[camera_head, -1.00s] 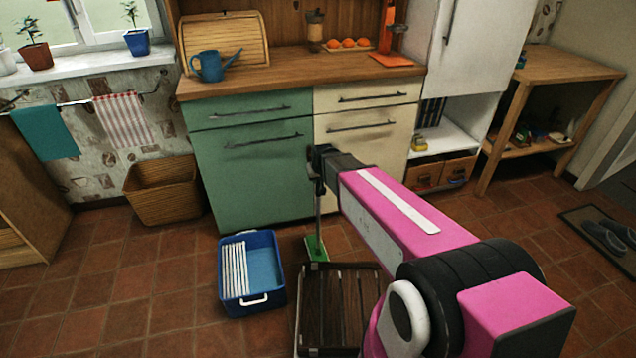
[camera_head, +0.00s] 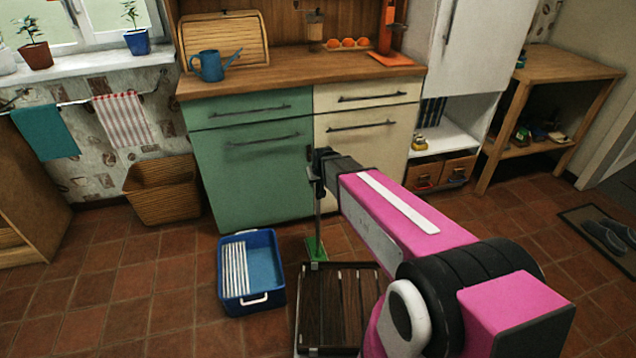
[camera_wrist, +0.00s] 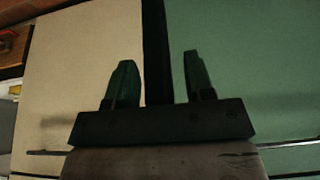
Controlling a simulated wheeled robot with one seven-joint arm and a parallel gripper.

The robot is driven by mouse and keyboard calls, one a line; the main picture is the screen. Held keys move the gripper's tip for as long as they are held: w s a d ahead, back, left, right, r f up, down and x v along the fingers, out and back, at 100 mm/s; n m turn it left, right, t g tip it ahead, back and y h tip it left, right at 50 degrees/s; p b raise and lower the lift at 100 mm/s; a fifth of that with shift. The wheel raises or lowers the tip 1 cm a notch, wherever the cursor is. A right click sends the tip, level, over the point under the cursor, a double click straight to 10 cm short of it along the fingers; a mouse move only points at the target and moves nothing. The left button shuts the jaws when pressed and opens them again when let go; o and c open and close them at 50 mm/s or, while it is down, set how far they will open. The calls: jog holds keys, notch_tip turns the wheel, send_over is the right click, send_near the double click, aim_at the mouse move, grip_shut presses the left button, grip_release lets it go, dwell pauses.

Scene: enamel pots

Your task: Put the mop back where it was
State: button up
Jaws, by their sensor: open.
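The mop stands close to upright, with its green head (camera_head: 316,249) low in front of the cabinets. Its thin grey handle (camera_head: 318,215) rises to my gripper (camera_head: 317,168), which hides the upper part. In the wrist view my gripper (camera_wrist: 159,65) has its two dark fingers apart. A dark vertical band shows between and behind the fingers, where the cream and green fronts meet. I cannot tell whether it is the handle or a gap. A small dark piece shows on the cabinet front just left of my gripper in the head view; what it is is unclear.
The green cabinet (camera_head: 250,180) and cream cabinet (camera_head: 365,145) stand right behind my gripper. A blue tub (camera_head: 277,290) and a dark slatted wooden rack (camera_head: 340,305) are on the floor near the mop head. A wicker basket (camera_head: 163,190) is at the left. Tiled floor is free at the left.

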jog(key=v, duration=1.2)
jog(key=s+d+f+m+g+h, duration=0.1)
jog(key=s+d+f+m+g, duration=0.2)
jog(key=s+d, duration=1.1)
jog(key=d+f+g, duration=0.1)
jog(key=d+f, duration=0.1)
jog(key=d, duration=0.2)
jog(key=shift+s, duration=0.3)
